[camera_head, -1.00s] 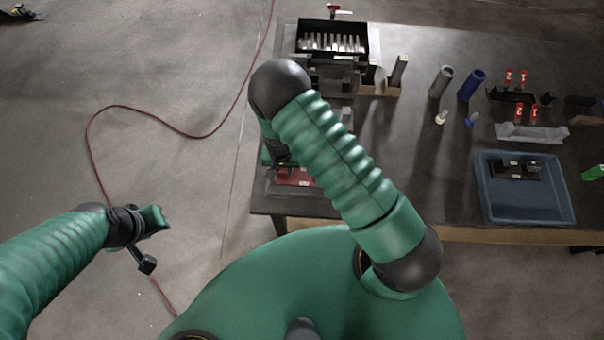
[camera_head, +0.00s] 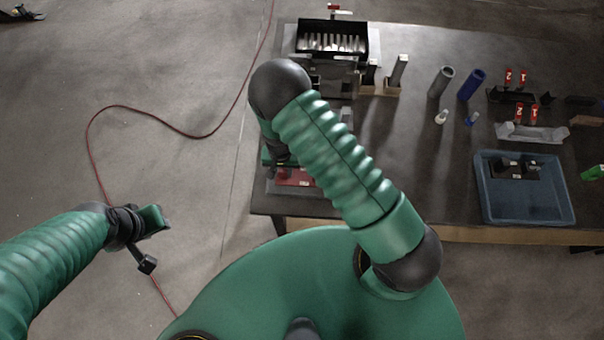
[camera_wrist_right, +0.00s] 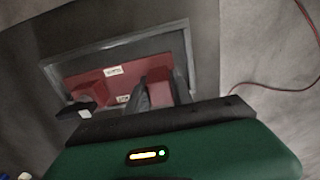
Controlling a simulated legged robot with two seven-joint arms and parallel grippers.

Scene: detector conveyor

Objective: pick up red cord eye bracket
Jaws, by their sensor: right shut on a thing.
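The red cord eye bracket (camera_wrist_right: 130,82) lies in a grey-rimmed tray (camera_wrist_right: 62,72) in the right wrist view, with small white labels on it. It shows partly in the head view (camera_head: 298,178), near the table's left front corner, with the rest hidden behind my right arm. My right gripper (camera_wrist_right: 161,92) is shut on a raised red block of the bracket, a dark finger on each side. In the head view my right gripper (camera_head: 276,152) is mostly hidden by the arm. My left gripper (camera_head: 150,222) hangs over the floor left of the table; its jaw gap is unclear.
A blue tray (camera_head: 524,210) with dark parts stands at the table's right front. Grey and blue cylinders (camera_head: 471,85), red-tagged parts (camera_head: 519,111) and a black bin (camera_head: 332,40) stand further back. A red cord (camera_head: 192,136) runs over the floor.

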